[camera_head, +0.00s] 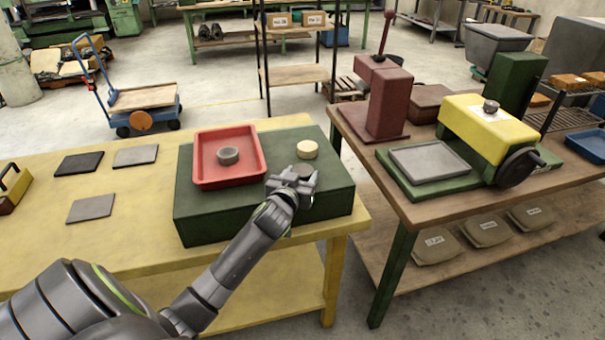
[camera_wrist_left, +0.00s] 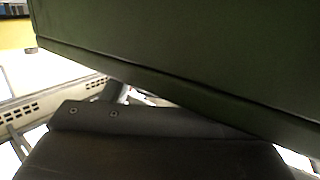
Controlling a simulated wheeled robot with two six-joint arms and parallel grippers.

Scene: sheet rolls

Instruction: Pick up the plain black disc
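I cannot make out a plain black disc in either view. A dark grey round piece with a hollow-looking top (camera_head: 228,155) sits in the red tray (camera_head: 200,178). A cream disc (camera_head: 307,149) lies on the dark green block (camera_head: 335,198), right of the tray. My left gripper (camera_head: 291,178) is over the block's front right part, just in front of the cream disc. Its fingers are too small and foreshortened to show whether they are open or shut. The left wrist view shows the green block (camera_wrist_left: 190,55) very close, above a dark part of mine. My right gripper is out of view.
The yellow table (camera_head: 140,210) carries a black plate (camera_head: 79,163) and two grey plates (camera_head: 136,156) (camera_head: 90,208) at left. A brown bench (camera_head: 440,208) stands at right with a yellow and green machine (camera_head: 475,128). A floor gap separates the tables.

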